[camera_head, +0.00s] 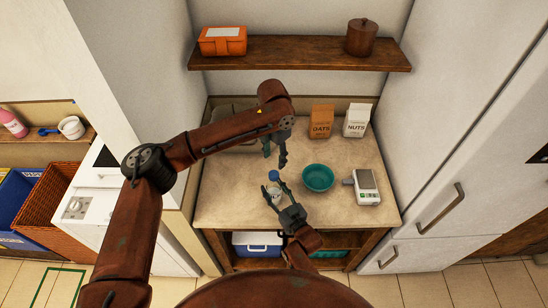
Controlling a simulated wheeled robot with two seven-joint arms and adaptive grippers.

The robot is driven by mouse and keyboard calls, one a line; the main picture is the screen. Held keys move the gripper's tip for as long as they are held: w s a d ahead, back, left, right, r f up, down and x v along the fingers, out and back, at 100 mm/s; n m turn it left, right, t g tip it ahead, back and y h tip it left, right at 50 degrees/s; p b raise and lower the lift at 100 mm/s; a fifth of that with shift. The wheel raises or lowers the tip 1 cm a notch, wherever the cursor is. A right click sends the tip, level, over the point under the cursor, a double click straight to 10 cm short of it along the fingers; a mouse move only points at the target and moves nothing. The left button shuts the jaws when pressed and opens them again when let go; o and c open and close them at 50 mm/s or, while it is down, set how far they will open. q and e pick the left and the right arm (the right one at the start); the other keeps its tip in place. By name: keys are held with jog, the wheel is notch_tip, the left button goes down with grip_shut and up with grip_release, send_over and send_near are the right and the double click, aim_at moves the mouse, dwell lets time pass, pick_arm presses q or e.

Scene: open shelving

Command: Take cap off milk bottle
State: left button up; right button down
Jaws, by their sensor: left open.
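The milk bottle (275,190) is small and pale with a blue cap (274,175) on top. It is at the front of the counter, left of the teal bowl. My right gripper (277,193) reaches in from the front, with its fingers around the bottle's body on both sides. My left gripper (275,152) is open and empty, pointing down above and behind the bottle, apart from the cap. Part of the bottle is hidden by the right gripper.
A teal bowl (318,178) stands close right of the bottle, and a white scale (366,187) is farther right. Oats (321,122) and nuts (356,120) packages stand at the back. A wooden shelf (300,54) hangs above. The counter's front left is clear.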

aim_at(274, 174)
pick_arm(q)
jog(key=shift+s+a+f, duration=0.1)
jog(key=shift+s+f, duration=0.15)
jog(key=shift+s, duration=0.05)
pick_arm(e)
jog(key=shift+f, duration=0.1)
pick_arm(q)
jog(key=shift+f, duration=0.4)
notch_tip(274, 174, down, 7)
jog(key=shift+r, duration=0.1)
jog(key=shift+c, duration=0.6)
